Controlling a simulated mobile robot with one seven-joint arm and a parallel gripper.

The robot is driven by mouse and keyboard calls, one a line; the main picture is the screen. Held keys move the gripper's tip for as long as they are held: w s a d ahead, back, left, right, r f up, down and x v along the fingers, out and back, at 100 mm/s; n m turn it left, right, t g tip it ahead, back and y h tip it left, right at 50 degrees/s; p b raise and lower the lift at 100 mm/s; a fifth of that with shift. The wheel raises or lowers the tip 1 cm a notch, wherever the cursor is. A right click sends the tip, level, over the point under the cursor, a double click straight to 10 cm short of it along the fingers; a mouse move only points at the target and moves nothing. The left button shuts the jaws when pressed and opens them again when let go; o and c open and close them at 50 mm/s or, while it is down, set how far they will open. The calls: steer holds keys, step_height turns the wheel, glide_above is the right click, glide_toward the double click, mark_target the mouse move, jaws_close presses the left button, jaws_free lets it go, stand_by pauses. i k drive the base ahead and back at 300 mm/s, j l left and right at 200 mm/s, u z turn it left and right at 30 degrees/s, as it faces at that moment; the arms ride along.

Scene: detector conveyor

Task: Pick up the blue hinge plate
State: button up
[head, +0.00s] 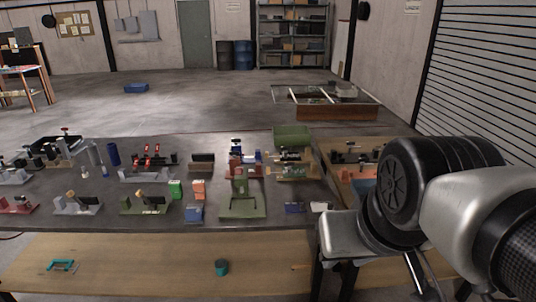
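Small blue pieces lie near the front edge of the dark bench (120,222). One is a flat dark-blue piece (293,208) right of the green fixture (242,200). Another is a blue block (194,214) left of that fixture. They are too small for me to tell which is the hinge plate. My arm fills the right side, with its silver end housing (345,232) beside the bench's front right. Dark parts show below the housing, but I cannot make out clear fingertips or anything held.
Several clamps and fixtures crowd the bench. A green block (175,189) and an orange piece (198,188) stand near the blue block. A teal cup (221,267) and a teal bracket (61,266) are on the lower wooden surface (130,275). A green bin (291,136) stands behind.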

mark_target(294, 207)
steer(key=i+l, duration=0.1)
steer(key=i, duration=0.6)
steer(key=i+l, duration=0.1)
steer(key=i, duration=0.65)
